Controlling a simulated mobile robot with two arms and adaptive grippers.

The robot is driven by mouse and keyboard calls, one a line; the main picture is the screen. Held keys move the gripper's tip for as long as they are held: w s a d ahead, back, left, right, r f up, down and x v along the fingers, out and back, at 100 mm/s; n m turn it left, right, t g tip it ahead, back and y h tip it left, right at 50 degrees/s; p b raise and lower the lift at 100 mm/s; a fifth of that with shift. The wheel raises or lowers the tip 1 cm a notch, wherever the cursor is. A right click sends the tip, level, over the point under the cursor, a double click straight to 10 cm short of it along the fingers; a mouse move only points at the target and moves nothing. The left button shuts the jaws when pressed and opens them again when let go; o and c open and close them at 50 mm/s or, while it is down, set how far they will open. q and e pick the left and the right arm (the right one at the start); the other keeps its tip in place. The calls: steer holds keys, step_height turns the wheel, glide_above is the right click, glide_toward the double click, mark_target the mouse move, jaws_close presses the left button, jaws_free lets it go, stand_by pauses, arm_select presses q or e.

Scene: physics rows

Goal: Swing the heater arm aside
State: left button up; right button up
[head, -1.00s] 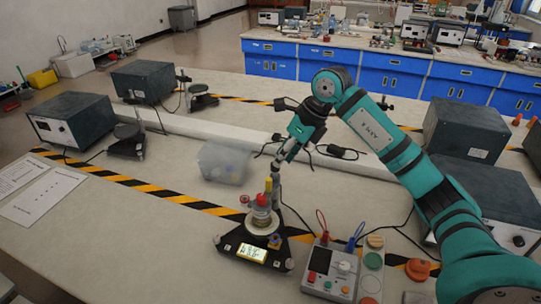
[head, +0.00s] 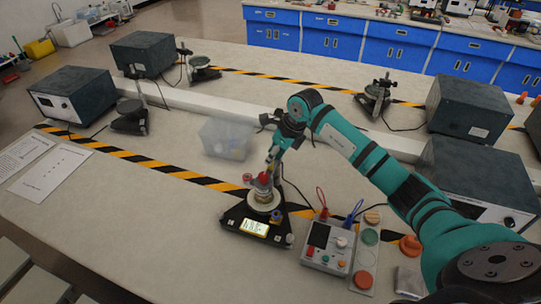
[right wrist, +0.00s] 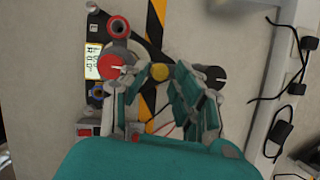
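The small apparatus (head: 240,226) stands on the near bench, with a black base, a lit yellow display and a pale round plate. A red-topped part (head: 264,178) rises above the plate. In the right wrist view, a red disc (right wrist: 112,65) and a red ring-shaped part (right wrist: 120,27) show on it. A yellow knob (right wrist: 160,72) lies between my right gripper's fingertips. My right gripper (head: 271,160) reaches down just above the apparatus; contact with the knob is unclear. The heater arm's full shape is partly hidden by the gripper. My left gripper is not in view.
A control box (head: 328,246) with cables stands right of the apparatus, next to a strip of round pads (head: 367,255). A clear bin (head: 226,139) stands behind.

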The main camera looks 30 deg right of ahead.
steer(key=shift+x, duration=1.45)
steer(key=shift+c, duration=0.4)
jaws_close()
